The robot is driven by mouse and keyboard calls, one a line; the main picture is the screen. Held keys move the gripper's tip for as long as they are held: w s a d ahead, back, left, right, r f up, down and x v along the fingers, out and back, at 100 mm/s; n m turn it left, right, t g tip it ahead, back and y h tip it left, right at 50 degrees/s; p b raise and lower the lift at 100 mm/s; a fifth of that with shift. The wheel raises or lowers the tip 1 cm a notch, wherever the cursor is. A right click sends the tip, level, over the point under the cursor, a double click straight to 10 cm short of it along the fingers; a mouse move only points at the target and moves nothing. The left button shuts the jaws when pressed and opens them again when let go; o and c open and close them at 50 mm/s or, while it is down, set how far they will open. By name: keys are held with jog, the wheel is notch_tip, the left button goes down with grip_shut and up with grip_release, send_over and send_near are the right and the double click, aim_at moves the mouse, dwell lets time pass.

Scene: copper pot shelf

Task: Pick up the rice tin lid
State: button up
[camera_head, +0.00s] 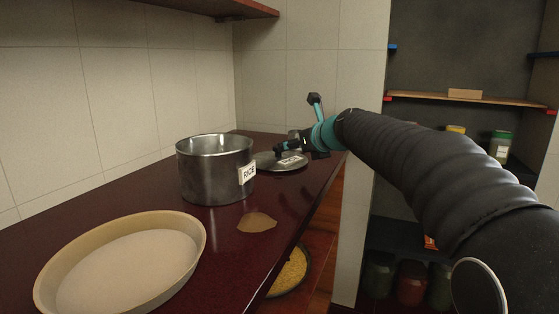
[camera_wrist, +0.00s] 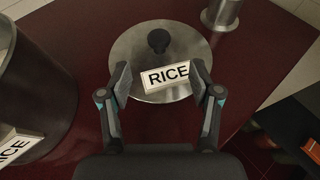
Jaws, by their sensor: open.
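The rice tin lid (camera_wrist: 190,45) is a round grey metal disc with a dark knob and a white RICE label (camera_wrist: 166,76). It lies flat on the dark red counter, behind and right of the tin, and also shows in the head view (camera_head: 272,164). My gripper (camera_wrist: 159,78) is open over the near part of the lid, its fingers on either side of the label. I cannot tell whether they touch it. In the head view my gripper (camera_head: 284,147) partly hides the lid. The open rice tin (camera_head: 205,178) is a steel cylinder with a RICE label.
A wide tan bowl (camera_head: 190,232) stands at the counter's near left. A brown patch (camera_head: 257,222) lies on the counter. A small metal container (camera_wrist: 222,14) stands beyond the lid. Shelves with jars (camera_head: 501,143) are at right. A tiled wall backs the counter.

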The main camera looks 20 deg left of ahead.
aim_at(278, 155)
jog(key=p+x, duration=0.1)
jog(key=x, duration=0.8)
jog(key=shift+w+a, duration=0.2)
jog(key=shift+a, duration=0.15)
grip_shut()
